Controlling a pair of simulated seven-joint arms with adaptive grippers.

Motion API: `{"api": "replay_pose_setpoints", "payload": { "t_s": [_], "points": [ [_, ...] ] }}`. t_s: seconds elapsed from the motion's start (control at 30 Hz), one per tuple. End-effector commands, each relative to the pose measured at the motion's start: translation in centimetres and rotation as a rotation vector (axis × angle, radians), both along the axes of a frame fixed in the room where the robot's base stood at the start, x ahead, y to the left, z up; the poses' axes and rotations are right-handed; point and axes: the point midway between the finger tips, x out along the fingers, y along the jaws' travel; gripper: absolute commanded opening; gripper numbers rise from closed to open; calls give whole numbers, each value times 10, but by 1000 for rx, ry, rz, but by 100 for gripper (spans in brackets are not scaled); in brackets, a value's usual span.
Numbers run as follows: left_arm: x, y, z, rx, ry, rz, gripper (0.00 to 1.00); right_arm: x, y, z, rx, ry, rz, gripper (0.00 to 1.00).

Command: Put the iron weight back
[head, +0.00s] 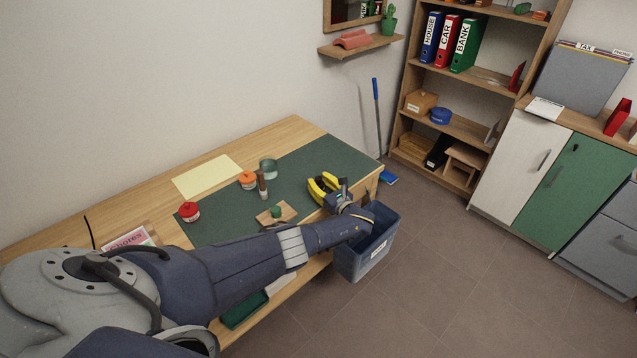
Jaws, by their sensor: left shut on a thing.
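My left gripper (343,187) is over the right end of the green desk mat, at the near corner of the desk. It is shut at the edge of a yellow and black object (317,191). I cannot tell whether this object is the iron weight, and the contact is small and partly hidden by the gripper. No other thing in view is clearly an iron weight. My right gripper is out of view.
A grey-blue bin (352,266) stands beside the desk. Shelves (461,129) and cabinets stand right; the floor between is clear.

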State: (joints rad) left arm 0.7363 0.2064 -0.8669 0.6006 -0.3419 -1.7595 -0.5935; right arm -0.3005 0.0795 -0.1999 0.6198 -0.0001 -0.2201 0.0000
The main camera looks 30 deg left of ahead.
Motion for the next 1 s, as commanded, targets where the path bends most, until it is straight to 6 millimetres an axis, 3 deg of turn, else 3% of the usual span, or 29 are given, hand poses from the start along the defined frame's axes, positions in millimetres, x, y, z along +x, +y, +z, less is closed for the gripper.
{"api": "replay_pose_setpoints", "payload": {
  "t_s": [0.13,0.17,0.33,0.7,1.0],
  "points": [
    [1,0,-1,1,-2,0,0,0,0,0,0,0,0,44],
    [0,0,-2,-1,0,0,40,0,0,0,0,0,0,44],
    [0,0,-2,-1,0,0,60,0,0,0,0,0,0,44],
    [0,0,0,0,0,0,60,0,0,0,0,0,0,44],
    [-18,-41,-2,-4,1,-2,60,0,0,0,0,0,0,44]
  ]
}}
